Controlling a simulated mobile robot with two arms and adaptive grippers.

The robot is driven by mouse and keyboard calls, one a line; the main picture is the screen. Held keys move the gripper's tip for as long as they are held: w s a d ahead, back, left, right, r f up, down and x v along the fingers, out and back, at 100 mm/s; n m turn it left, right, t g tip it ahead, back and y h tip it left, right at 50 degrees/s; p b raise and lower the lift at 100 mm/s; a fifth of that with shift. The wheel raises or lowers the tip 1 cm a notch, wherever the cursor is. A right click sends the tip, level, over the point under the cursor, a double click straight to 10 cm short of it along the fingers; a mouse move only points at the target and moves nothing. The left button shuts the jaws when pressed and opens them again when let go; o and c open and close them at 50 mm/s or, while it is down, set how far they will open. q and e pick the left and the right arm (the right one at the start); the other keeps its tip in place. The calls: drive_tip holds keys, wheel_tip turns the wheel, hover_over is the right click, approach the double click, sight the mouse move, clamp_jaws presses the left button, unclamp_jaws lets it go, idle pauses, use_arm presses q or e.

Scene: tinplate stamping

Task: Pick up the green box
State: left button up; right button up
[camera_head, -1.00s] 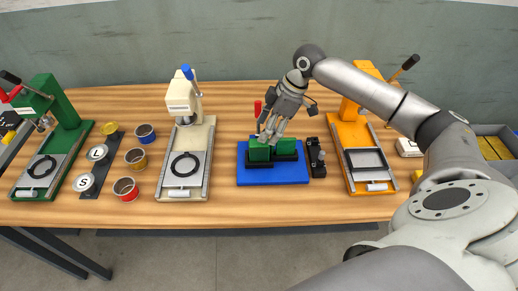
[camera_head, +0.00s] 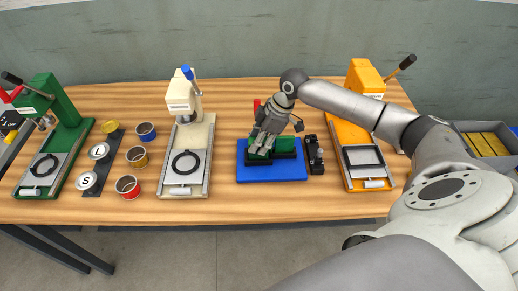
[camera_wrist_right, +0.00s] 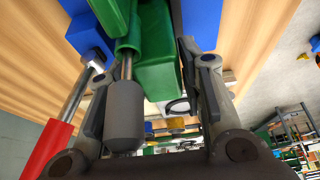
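The green box (camera_head: 285,144) is partly visible on the blue base (camera_head: 272,174), with black parts around it. My right gripper (camera_head: 261,146) points down over its left part and hides some of it. In the right wrist view my right gripper (camera_wrist_right: 155,85) is open, its fingers spread. The green box (camera_wrist_right: 160,68) shows between and beyond them, and contact cannot be made out. A red handle with a metal rod (camera_wrist_right: 75,95) lies left of the fingers. My left gripper is not in view.
A black fixture (camera_head: 314,155) stands just right of the blue base, and an orange press (camera_head: 362,165) beyond it. A cream press (camera_head: 187,150) and several small tins (camera_head: 136,157) are to the left. Bare wooden table (camera_head: 227,150) lies between the cream press and the base.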

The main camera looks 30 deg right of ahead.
drive_tip(key=c, duration=0.5)
drive_tip(key=shift+o, duration=0.2)
drive_tip(key=shift+r, duration=0.15)
